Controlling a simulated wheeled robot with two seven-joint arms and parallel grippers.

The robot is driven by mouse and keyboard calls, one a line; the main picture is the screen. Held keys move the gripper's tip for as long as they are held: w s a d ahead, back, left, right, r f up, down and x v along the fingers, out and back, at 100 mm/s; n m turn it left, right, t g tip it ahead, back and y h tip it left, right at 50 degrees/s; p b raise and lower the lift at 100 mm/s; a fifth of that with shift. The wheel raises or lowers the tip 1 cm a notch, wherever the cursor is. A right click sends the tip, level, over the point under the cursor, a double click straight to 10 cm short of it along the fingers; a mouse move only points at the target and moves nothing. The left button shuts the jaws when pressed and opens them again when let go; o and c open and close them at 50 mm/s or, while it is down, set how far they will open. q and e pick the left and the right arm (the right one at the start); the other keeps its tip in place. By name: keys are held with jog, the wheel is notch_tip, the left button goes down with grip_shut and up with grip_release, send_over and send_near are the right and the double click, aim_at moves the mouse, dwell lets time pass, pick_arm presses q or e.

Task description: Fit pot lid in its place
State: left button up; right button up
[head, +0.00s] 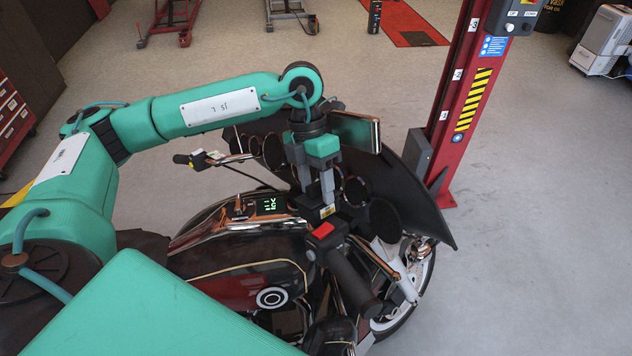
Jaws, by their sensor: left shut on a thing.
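My left gripper (327,202) points down over the front of a motorcycle (250,290), at its handlebar. Its grey fingers are close together, shut on a small dark thing at their tips. That thing is mostly hidden by the fingers and blends into the dark parts below, so I cannot tell whether it is the pot lid or whether it touches the bike. Just below the tips is a black handlebar housing with a red switch (322,230), leading to a black grip (352,280). No pot lid shows clearly elsewhere. My right gripper is not in view.
A dark fairing (415,195) with round dials stands just behind the gripper. A mirror (355,130) rises close to the wrist. A red lift post (465,100) stands at the back right. The grey floor (540,230) to the right is clear.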

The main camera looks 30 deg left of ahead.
pick_arm(q)
jog(key=o, duration=1)
jog(key=shift+w+r, duration=0.1)
jog(key=shift+r, duration=0.1)
jog(key=shift+b+v, duration=2.8)
jog(key=shift+v, duration=3.95)
jog(key=shift+f, duration=0.1)
